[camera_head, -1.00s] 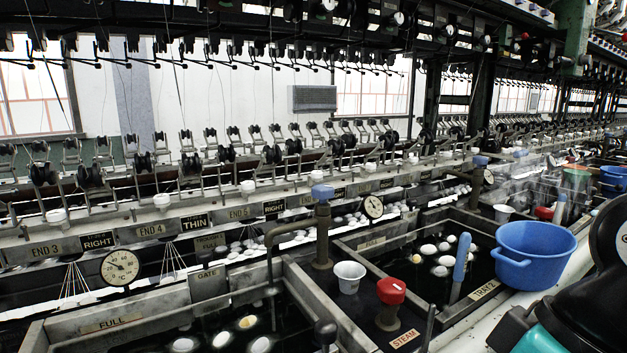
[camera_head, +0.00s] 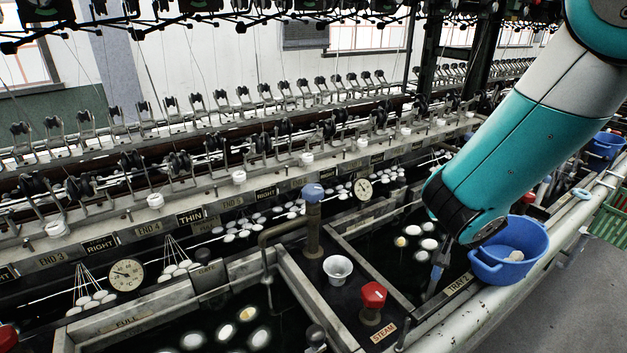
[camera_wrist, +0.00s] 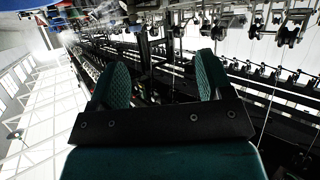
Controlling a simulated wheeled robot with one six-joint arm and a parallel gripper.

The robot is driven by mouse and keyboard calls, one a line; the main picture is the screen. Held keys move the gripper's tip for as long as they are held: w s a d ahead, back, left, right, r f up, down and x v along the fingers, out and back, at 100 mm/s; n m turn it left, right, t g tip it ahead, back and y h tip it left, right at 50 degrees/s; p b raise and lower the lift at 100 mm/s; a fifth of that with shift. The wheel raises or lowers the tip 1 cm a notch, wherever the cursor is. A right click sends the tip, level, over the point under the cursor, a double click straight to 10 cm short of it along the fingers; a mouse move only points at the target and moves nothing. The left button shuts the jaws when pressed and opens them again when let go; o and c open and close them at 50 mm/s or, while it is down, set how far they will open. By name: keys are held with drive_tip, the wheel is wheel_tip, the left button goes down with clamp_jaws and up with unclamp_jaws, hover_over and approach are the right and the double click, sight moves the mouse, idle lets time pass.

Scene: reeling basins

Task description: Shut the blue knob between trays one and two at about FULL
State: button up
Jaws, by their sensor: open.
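The blue knob (camera_head: 313,193) tops an upright brown valve pipe with a side spout, on the dark strip between two trays. The left tray (camera_head: 235,268) has a FULL label (camera_head: 128,321) on its back rim and pale cocoons in dark water. The right tray bears a TRAY 2 label (camera_head: 459,285). My arm reaches in from the upper right, its wrist over the right tray, to the right of the knob and apart from it. My gripper (camera_wrist: 163,80) shows in the wrist view with two teal fingers spread and nothing between them; the knob is not identifiable there.
A red steam knob (camera_head: 373,295) and a white cup (camera_head: 338,269) stand in front of the blue knob. A blue basin (camera_head: 508,262) sits by the right tray, below my wrist. A round gauge (camera_head: 127,275) and the reeling rail are behind. A pale pipe edges the front.

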drive_tip(key=w+a+n+t+y, duration=0.2)
drive_tip(key=a+n+t+y, duration=0.25)
drive_tip(key=a, duration=0.85)
drive_tip(key=n+g+y, duration=0.2)
drive_tip(key=n+y, duration=0.2)
drive_tip(key=y, duration=0.3)
approach(318, 191)
drive_tip(key=shift+m+t, duration=0.25)
drive_tip(key=x, duration=0.4)
drive_tip(key=shift+w+f, duration=0.15)
drive_tip(key=shift+f, duration=0.2)
drive_tip(key=shift+a+y+p, duration=0.3)
drive_tip(key=shift+y+p, duration=0.05)
drive_tip(key=p+x, duration=0.5)
drive_tip(key=p, duration=1)
drive_tip(key=shift+w, duration=0.35)
drive_tip(key=shift+w+a+f+p, duration=0.1)
drive_tip(key=shift+w+a+p, duration=0.45)
drive_tip(key=shift+p, duration=0.3)
drive_tip(key=shift+d, duration=0.1)
